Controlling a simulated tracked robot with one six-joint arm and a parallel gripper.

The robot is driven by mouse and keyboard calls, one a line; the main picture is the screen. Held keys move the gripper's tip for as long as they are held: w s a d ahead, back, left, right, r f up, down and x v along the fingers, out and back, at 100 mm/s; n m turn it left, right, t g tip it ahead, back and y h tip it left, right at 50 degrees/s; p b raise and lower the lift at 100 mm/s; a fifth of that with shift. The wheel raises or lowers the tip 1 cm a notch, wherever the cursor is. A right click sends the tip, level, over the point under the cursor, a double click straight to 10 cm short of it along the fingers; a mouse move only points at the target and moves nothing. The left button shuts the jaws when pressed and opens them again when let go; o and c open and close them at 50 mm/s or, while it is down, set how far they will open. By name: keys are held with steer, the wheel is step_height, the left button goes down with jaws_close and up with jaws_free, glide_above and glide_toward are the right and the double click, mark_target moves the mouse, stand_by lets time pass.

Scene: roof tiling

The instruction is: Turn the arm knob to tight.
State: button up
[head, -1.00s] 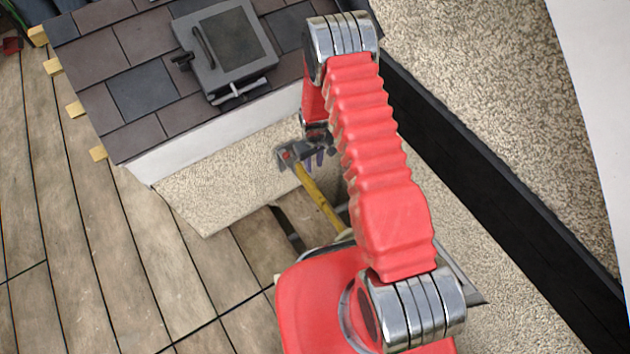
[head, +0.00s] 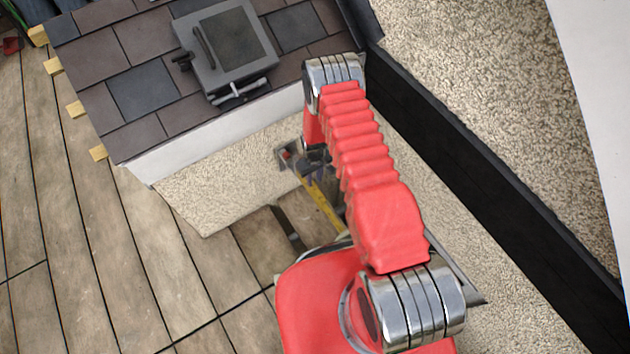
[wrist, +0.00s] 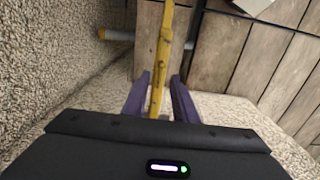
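A grey roof hatch (head: 236,40) with a dark panel and a black handle sits on the tiled roof. My gripper (wrist: 161,78) shows two purple fingers, apart, well below and right of the hatch in the head view. My gripper partly hides the hammer (head: 322,200) in the head view.
Dark tiles (head: 140,92) surround the hatch, above a white fascia. A pebbled wall (head: 225,180) drops to wooden planks (head: 120,240). A black beam (head: 490,185) runs along the right. The planks at left are mostly clear.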

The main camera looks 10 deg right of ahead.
mark_target(314, 185)
steer(key=shift+f, duration=1.25)
steer(key=shift+c, duration=0.5)
jaws_close()
steer(key=shift+d, duration=0.1)
